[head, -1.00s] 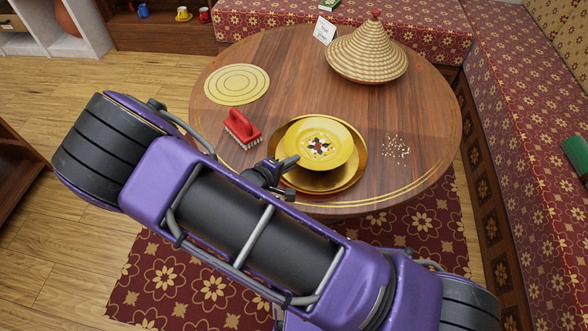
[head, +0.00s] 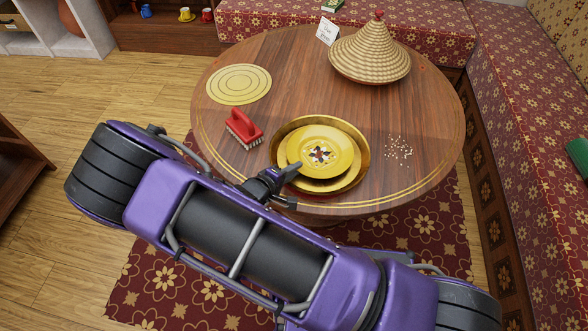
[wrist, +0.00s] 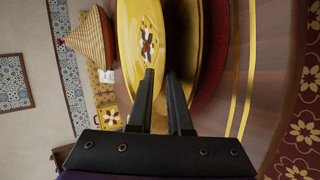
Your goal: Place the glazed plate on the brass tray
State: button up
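The yellow glazed plate (head: 340,148), with a dark and white flower motif in its middle, lies in the round brass tray (head: 365,158), slightly toward its left front. The plate looks near level inside the tray's rim. In the wrist view the plate (wrist: 135,30) appears on edge, with the tray (wrist: 195,40) beyond it. My gripper (head: 291,178) is at the left front rim of the plate. Its fingers (wrist: 161,76) are apart, one over the plate's face and one on the tray side, with a narrow gap between. Contact with the rim cannot be told.
On the wooden table (head: 290,70) are a red brush (head: 243,128) left of the tray, a yellow round mat (head: 239,84), a woven cone lid (head: 370,52), a white card (head: 326,31) and crumbs (head: 399,149). Patterned benches border the back and right.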

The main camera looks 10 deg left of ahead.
jog(key=p+v, duration=0.2)
jog(key=v, duration=1)
